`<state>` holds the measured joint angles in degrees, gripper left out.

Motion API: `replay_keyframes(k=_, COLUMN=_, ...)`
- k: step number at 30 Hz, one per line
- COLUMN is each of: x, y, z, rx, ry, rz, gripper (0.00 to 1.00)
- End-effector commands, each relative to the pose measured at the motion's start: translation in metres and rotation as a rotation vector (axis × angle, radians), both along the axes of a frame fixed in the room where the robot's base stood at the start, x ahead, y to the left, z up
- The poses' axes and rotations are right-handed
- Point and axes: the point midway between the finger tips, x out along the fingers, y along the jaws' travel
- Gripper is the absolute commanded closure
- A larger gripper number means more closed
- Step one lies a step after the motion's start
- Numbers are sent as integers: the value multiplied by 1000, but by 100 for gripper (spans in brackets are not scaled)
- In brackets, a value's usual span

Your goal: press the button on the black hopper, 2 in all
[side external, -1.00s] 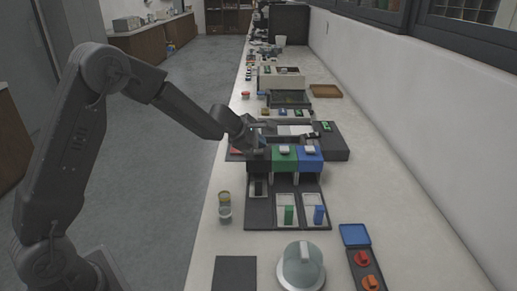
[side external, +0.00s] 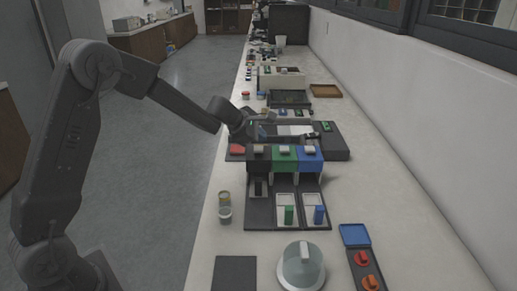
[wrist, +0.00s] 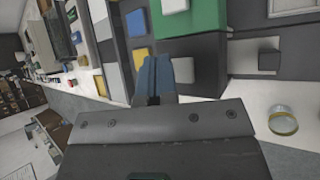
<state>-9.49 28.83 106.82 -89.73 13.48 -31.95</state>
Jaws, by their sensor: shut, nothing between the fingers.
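The black hopper (side external: 258,161) stands at the left of a row, beside a green hopper (side external: 284,161) and a blue hopper (side external: 310,160). Its pale button (side external: 259,149) shows on top. My gripper (side external: 262,136) is shut and empty, just behind and above the black hopper, seemingly apart from the button. In the wrist view, my shut fingers (wrist: 153,76) cover part of the black hopper (wrist: 207,70), with a pale block, likely its button (wrist: 183,69), beside them. The contact point is hard to judge.
Trays (side external: 259,214) with a black, a green and a blue piece lie before the hoppers. Grey equipment lies behind.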

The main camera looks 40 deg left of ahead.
Motion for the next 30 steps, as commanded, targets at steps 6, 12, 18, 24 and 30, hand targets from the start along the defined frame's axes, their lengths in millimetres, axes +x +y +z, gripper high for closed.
replay_keyframes(k=6, x=0, y=1, z=22, rx=3, ry=-2, rz=1, gripper=100)
replay_keyframes(k=12, x=0, y=1, z=40, rx=1, ry=-4, rz=-1, gripper=100)
replay_keyframes(k=18, x=0, y=0, z=46, rx=1, ry=0, rz=1, gripper=100)
replay_keyframes(k=24, x=0, y=0, z=46, rx=1, ry=0, rz=1, gripper=100)
replay_keyframes(k=30, x=0, y=0, z=45, rx=1, ry=0, rz=1, gripper=100)
